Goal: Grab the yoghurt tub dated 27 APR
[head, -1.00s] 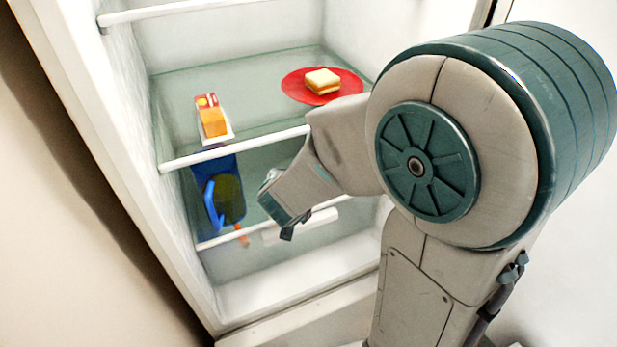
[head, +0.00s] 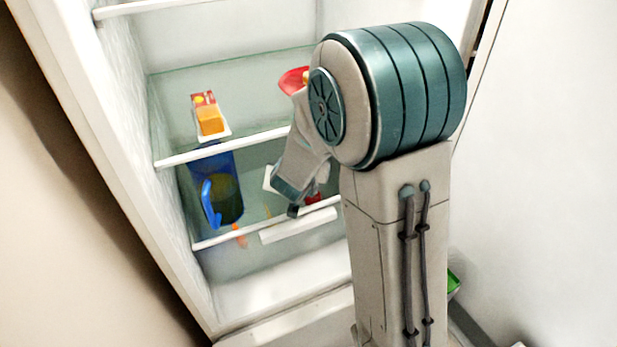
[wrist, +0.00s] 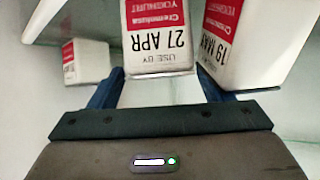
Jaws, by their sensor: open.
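The yoghurt tub dated 27 APR (wrist: 157,38) is white with a red Cremohusa label. It fills the top middle of the wrist view, its print upside down. My gripper (wrist: 160,80) is open, with one dark blue finger at each side of that tub's near end. I cannot tell how far the fingers reach along its sides. A similar tub dated 19 MAY (wrist: 240,40) stands close on the right, beside the right finger. In the head view my gripper (head: 292,211) is at the lower shelf, and my arm hides much of what is there.
Another white tub with a red label (wrist: 86,60) stands left of the fingers, its date unreadable. A blue jug (head: 217,185) stands at the left of the lower shelf. A carton (head: 209,115) and a partly hidden red plate (head: 292,80) are on the glass shelf above.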

